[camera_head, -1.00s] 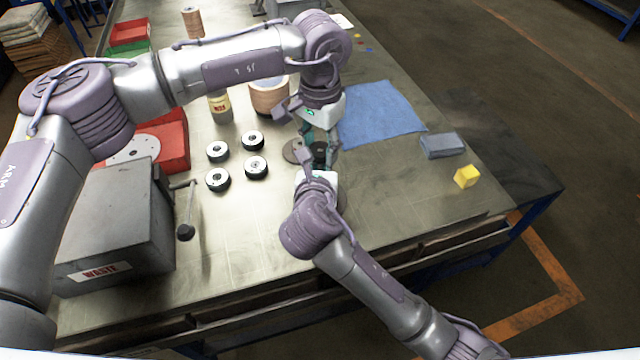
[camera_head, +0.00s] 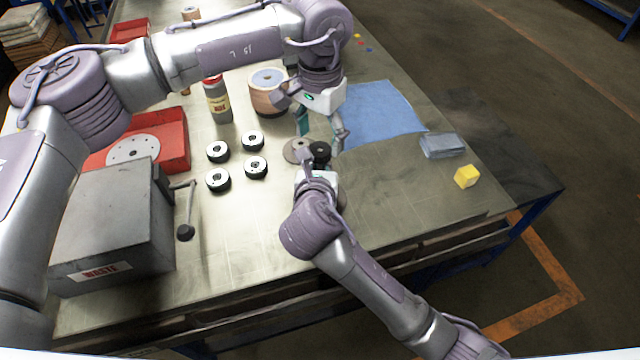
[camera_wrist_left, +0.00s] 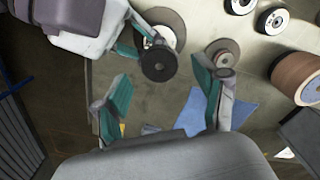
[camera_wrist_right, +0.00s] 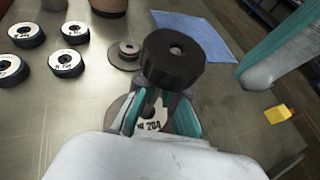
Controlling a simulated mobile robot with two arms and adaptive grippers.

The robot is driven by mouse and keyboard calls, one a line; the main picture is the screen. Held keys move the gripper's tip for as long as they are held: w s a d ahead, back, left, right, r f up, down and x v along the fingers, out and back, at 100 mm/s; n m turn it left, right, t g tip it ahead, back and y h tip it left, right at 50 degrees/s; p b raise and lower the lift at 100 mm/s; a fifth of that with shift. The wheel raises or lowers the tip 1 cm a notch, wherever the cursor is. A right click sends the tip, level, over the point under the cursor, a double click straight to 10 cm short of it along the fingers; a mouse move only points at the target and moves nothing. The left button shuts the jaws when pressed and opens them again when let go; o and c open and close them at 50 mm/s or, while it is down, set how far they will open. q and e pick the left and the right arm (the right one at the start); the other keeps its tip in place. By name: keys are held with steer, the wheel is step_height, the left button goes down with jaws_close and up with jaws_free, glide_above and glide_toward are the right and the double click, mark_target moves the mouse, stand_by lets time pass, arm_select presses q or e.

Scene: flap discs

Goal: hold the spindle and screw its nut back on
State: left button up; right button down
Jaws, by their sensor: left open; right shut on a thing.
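My right gripper (camera_wrist_right: 155,100) is shut on a black round part (camera_wrist_right: 175,58) with a small central hole, which looks like the spindle's top. It stands above the bench, and its lower part is hidden by the fingers. The black part also shows in the head view (camera_head: 320,150) and left wrist view (camera_wrist_left: 158,64). My left gripper (camera_head: 320,138) is open and empty just above and behind it. A grey-brown disc with a small metal hub (camera_wrist_right: 124,54) lies beside it; I cannot tell whether the hub is the nut. Another disc with a white label (camera_wrist_right: 153,117) shows below my right fingers.
Several black-and-white discs (camera_head: 256,167) lie to the left. A bottle (camera_head: 217,103), a wooden-sided drum (camera_head: 266,96), a red tray (camera_head: 175,140) and a grey waste box (camera_head: 108,225) stand farther left. A blue cloth (camera_head: 380,115) and yellow block (camera_head: 466,176) lie right.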

arm_select(q)
steer(key=shift+r, duration=0.8)
steer(key=shift+c, duration=0.5)
